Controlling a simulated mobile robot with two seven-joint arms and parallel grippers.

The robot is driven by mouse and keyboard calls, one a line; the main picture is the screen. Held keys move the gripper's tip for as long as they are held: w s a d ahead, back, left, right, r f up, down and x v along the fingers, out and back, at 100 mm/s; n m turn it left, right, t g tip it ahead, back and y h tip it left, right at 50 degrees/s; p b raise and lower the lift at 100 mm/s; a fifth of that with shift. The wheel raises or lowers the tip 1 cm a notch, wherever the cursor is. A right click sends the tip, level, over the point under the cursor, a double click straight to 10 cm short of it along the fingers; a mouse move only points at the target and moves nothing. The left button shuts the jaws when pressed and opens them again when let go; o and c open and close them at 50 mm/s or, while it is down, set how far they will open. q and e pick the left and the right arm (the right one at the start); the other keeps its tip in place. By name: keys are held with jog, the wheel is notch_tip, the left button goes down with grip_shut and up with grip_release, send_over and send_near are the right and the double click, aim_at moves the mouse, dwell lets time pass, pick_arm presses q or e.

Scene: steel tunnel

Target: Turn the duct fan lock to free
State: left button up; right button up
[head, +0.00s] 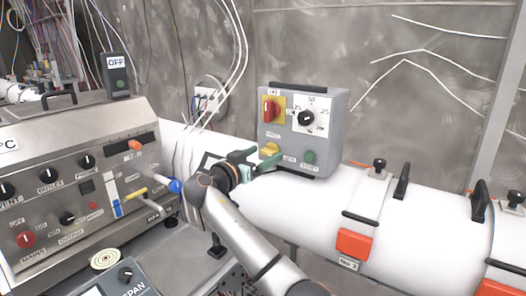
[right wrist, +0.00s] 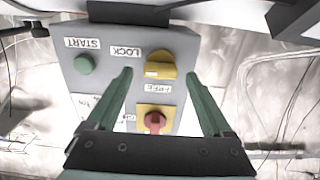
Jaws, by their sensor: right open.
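The yellow lock knob (head: 269,149) is on the lower left of the grey control box's face. In the right wrist view, where the box appears upside down, the yellow knob (right wrist: 161,65) sits between a LOCK label (right wrist: 125,51) and a FREE label (right wrist: 158,88). Its exact pointing is hard to tell. My right gripper (head: 259,159) is at the box's lower left, by the knob. Its green fingers (right wrist: 158,76) are open, one on each side of the knob in the picture, with no clear contact. My left gripper is not in view.
The grey box (head: 334,128) also carries a red switch (head: 270,109), a black dial (head: 306,118) and a green START button (head: 309,157). A white duct (head: 410,217) with clamps runs below it. A steel control panel (head: 60,150) stands at left.

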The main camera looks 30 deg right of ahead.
jog(key=shift+w+d, duration=0.15)
jog(key=shift+d, duration=0.15)
grip_shut()
dwell(0.6)
